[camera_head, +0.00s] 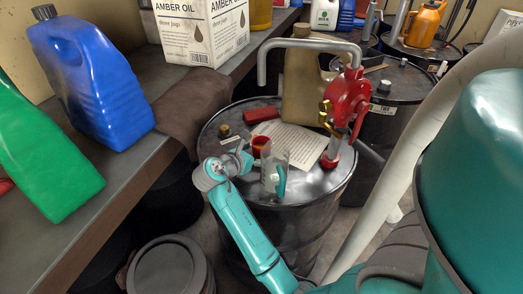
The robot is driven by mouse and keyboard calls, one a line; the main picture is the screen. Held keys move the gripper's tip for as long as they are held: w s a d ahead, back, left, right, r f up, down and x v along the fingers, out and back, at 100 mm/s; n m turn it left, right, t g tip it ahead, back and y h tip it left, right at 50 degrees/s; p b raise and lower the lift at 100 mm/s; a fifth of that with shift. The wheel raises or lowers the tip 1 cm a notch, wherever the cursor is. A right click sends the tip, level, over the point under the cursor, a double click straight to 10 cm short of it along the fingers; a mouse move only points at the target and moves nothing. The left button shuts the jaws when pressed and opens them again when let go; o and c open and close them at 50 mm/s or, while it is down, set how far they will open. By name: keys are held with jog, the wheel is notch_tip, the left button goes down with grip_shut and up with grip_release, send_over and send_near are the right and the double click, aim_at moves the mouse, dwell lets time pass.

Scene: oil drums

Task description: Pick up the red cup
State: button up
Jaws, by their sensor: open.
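A small red cup (259,146) stands on the dark oil drum lid (300,190), partly hidden behind the clear jug and close to my gripper. My gripper (244,158) is at the end of my teal arm, just left of the cup. It is open and small in this view. I cannot tell whether its fingers touch the cup or reach around it.
A clear jug (274,172) stands right beside the cup. A paper sheet (291,141), a red block (261,115), a tan jug (303,85) and a red hand pump (347,105) are behind. A workbench (110,190) with blue (92,80) and green (42,150) jugs lies left.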

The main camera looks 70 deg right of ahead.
jog(key=shift+d+f, duration=0.1)
jog(key=shift+d, duration=0.2)
jog(key=c, duration=1.3)
